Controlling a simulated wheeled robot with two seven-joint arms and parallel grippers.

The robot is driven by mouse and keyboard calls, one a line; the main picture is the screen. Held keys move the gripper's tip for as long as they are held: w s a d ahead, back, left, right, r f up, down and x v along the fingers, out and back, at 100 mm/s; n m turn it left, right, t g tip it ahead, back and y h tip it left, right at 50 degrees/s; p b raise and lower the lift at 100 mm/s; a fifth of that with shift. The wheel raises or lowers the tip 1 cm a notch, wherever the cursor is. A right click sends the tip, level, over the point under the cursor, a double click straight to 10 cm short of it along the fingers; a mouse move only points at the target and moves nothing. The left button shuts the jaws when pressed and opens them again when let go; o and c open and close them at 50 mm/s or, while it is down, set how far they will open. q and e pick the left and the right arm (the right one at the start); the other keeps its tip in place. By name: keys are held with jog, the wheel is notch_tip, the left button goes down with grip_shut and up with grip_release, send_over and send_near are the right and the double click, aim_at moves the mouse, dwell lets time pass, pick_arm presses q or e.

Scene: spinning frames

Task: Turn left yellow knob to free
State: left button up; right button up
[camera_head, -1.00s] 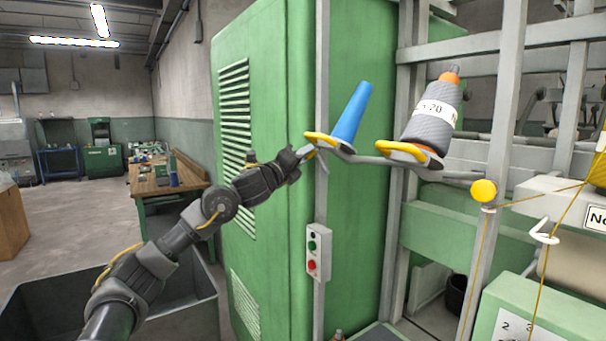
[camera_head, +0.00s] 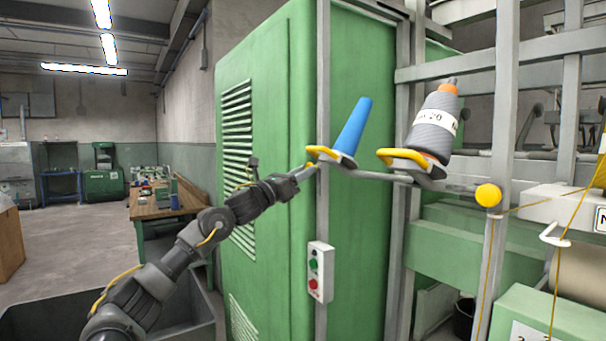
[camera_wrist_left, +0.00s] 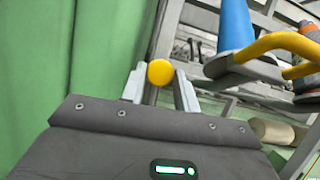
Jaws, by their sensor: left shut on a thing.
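The left yellow knob (camera_wrist_left: 160,72) is a round yellow ball between the two pale fingertips of my left gripper (camera_wrist_left: 160,88) in the left wrist view. The gripper is shut on it. In the head view my left gripper (camera_head: 308,170) reaches the left end of the grey bar, just below a yellow handle (camera_head: 330,154) under a blue cone (camera_head: 353,126). The knob it holds cannot be made out there. Another yellow ball knob (camera_head: 488,195) sits at the right end of the bar, away from my gripper. My right gripper is not in view.
A grey yarn spool (camera_head: 434,125) stands over a second yellow handle (camera_head: 412,159). A tall green cabinet (camera_head: 258,190) stands behind my left arm. A button box (camera_head: 320,271) is on the post below. Yellow threads hang at the right.

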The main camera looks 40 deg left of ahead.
pick_arm(q)
jog(key=shift+f+m, duration=0.15)
jog(key=shift+m, duration=0.35)
jog(key=o, duration=0.9)
jog(key=shift+o, duration=0.3)
jog(key=shift+d+r, duration=0.1)
jog(key=shift+r, duration=0.15)
